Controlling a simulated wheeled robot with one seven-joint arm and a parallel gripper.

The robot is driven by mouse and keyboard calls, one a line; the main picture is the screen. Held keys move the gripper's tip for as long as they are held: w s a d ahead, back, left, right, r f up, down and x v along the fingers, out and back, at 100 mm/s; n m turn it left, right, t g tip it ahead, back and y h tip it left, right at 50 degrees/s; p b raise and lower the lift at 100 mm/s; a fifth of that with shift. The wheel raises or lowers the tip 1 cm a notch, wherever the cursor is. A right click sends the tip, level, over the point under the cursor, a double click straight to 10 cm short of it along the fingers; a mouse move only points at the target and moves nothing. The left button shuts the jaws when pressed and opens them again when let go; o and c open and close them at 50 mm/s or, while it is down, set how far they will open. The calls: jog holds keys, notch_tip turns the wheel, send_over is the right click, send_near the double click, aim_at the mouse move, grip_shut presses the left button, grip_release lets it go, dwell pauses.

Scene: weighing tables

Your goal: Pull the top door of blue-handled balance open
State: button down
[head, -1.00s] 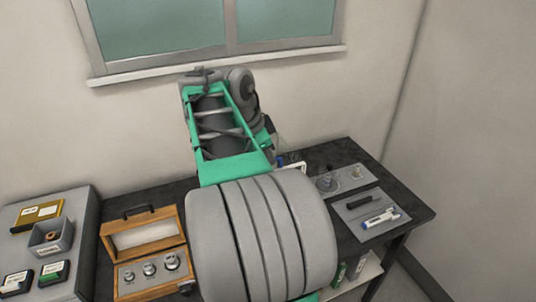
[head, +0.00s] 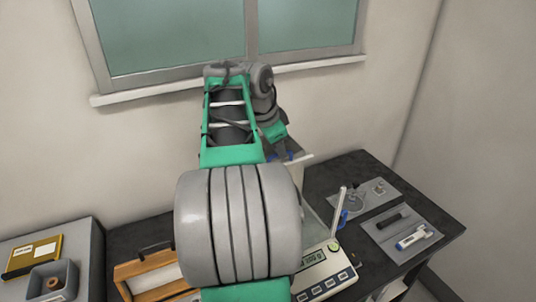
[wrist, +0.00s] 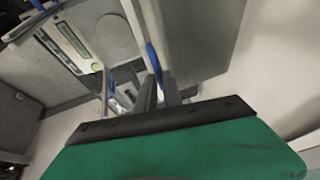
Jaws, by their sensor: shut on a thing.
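The balance (head: 322,272) stands on the dark table, with a keypad and lit display at its front and clear shield walls above. A blue handle (head: 341,219) shows on its right side. A pale-edged top panel (head: 298,160) with a blue handle (head: 284,157) is at the back of the shield, partly hidden by my arm. In the wrist view my gripper (wrist: 157,92) is shut on a blue handle (wrist: 152,60), beside a large grey panel (wrist: 200,40). Another blue handle (wrist: 111,83) lies beyond. The fingertips are hidden in the head view.
A wooden weight box (head: 150,275) is left of the balance, partly behind my arm. The window sill (head: 320,64) and wall are close behind my arm.

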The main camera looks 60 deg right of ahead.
jog(key=shift+s, duration=0.1)
jog(key=c, duration=1.5)
grip_release()
jog(key=p+v, duration=0.1)
jog(key=v, duration=0.6)
jog(key=shift+a+r+p, duration=0.15)
jog(key=shift+r+p, duration=0.25)
